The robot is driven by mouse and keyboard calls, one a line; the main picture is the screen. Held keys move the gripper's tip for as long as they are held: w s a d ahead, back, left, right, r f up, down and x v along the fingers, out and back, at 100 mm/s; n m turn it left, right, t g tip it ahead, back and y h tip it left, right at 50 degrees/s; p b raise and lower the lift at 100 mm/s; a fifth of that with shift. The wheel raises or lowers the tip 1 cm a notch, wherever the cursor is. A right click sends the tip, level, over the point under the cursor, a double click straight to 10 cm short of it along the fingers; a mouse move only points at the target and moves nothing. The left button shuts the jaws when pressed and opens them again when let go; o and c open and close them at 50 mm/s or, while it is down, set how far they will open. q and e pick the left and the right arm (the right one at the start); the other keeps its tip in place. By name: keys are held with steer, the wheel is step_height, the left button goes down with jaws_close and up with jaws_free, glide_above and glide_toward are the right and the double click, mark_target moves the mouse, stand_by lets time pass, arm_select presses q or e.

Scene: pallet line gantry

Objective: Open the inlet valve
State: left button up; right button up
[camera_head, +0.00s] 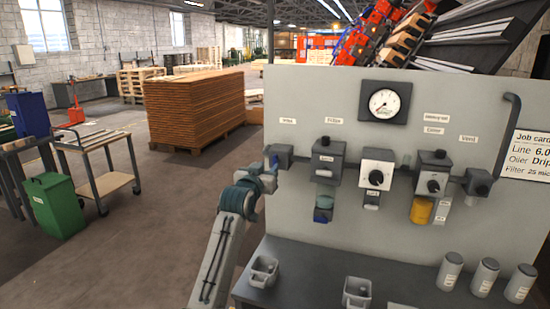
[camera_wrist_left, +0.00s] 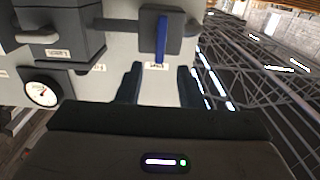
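The inlet valve (camera_head: 284,155) is a dark grey block at the left end of the panel's row of units, below a small label. In the left wrist view, which is upside down, its blue lever (camera_wrist_left: 161,40) stands straight across the grey block (camera_wrist_left: 148,28). My left gripper (camera_head: 270,172) is close by the valve's left side in the head view and partly hides it. In the left wrist view my gripper (camera_wrist_left: 158,72) has its two dark fingers apart, with nothing between them. The lever lies just beyond the fingertips. My right gripper is not shown.
The grey panel (camera_head: 310,100) carries a round gauge (camera_head: 385,102), several dark units and a pipe on the right. A dark bench (camera_head: 320,275) below holds grey bins (camera_head: 264,271) and canisters (camera_head: 485,277). A cart (camera_head: 110,183) and green bin (camera_head: 55,205) stand left. Floor between is clear.

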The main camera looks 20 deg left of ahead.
mark_target(274, 160)
arm_select(q)
steer(key=w+p, duration=0.2)
steer(key=w, duration=0.5)
steer(key=shift+w+d, duration=0.15)
steer(key=shift+w, duration=0.2)
jaws_close()
